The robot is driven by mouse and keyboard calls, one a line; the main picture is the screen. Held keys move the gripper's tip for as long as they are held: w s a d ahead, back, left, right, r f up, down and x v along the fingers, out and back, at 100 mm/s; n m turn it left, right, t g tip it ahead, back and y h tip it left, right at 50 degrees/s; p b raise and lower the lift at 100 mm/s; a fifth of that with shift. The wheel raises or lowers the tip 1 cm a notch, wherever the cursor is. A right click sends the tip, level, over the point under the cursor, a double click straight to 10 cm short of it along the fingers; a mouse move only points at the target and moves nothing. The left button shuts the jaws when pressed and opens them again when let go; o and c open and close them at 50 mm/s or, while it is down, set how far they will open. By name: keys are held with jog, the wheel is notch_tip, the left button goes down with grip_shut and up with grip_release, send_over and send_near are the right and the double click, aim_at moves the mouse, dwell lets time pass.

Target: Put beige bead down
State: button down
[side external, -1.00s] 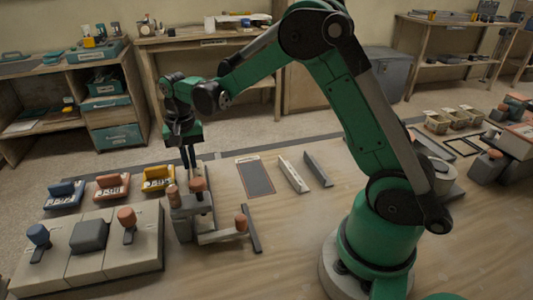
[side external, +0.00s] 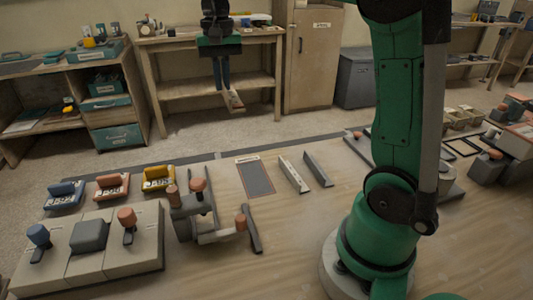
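My gripper (side external: 223,84) is raised above the far side of the work table, with its dark fingers pointing down. They are closed on a short, narrow beige piece (side external: 232,101), which looks like the beige bead. It hangs tilted, clear of the table. A grey clamp-like fixture (side external: 188,222) with orange-brown knobs stands on the table below and to the left. A dark grey flat mat (side external: 256,178) with a light border lies on the table. A pale upright strip (side external: 291,174) and a grey strip (side external: 318,169) stand beside it.
Blue, orange and yellow labelled holders (side external: 158,178) line the left table edge. A beige control panel (side external: 90,249) with levers is at front left. A dark bar (side external: 251,229) lies beside the fixture. Beige bins (side external: 457,116) stand at right. The table's front middle is clear.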

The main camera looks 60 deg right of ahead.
jog(key=s+d+f, duration=0.2)
jog(key=s+d, duration=0.1)
send_over(248, 172)
notch_tip(248, 172, down, 14)
jog(key=shift+w+f, duration=0.1)
jog(key=shift+f, duration=2)
jog(key=shift+f, duration=0.1)
jog(key=c, duration=1)
grip_release()
